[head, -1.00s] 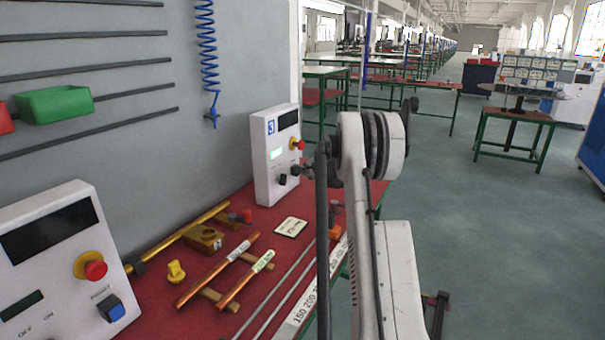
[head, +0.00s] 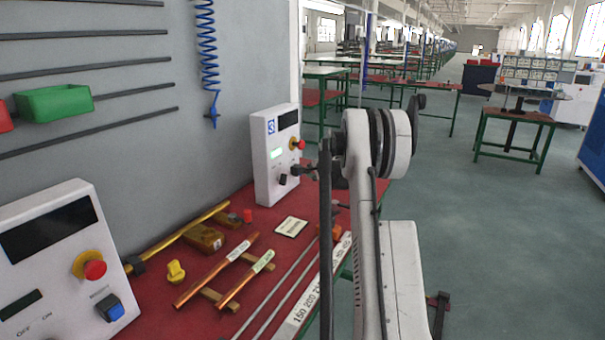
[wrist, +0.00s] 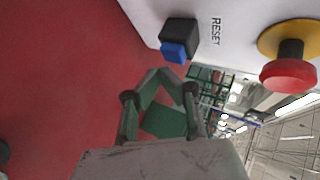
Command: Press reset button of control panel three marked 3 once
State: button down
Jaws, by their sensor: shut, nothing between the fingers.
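Control panel three (head: 272,155), a white box with a blue 3, stands at the far end of the red bench. Its reset button (head: 283,179) is small and dark there. In the wrist view the reset button (wrist: 174,50) is a black block with a blue face, beside the printed RESET label (wrist: 216,31) on the white panel face. My gripper (wrist: 166,74) is shut and empty, its tips just below the blue face in that picture. I cannot tell whether they touch it. In the head view my gripper (head: 298,169) is small beside the panel's front, partly hidden by my arm.
A red emergency stop (wrist: 289,73) on a yellow collar sits right of the reset button in the wrist view. A nearer panel (head: 58,262) stands at left. Copper rods (head: 217,270), a yellow knob (head: 176,271) and a white card (head: 291,227) lie on the bench.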

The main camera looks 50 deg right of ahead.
jog(key=shift+s, duration=0.1)
jog(key=shift+s+d+b, duration=0.15)
jog(key=shift+s+d, duration=0.1)
jog(key=shift+s, duration=0.55)
jog(key=shift+s+d+b, duration=0.2)
jog(key=shift+s, duration=0.55)
jog(key=shift+s+d+b, duration=0.15)
jog(key=shift+s+d, duration=0.1)
jog(key=shift+s, duration=0.55)
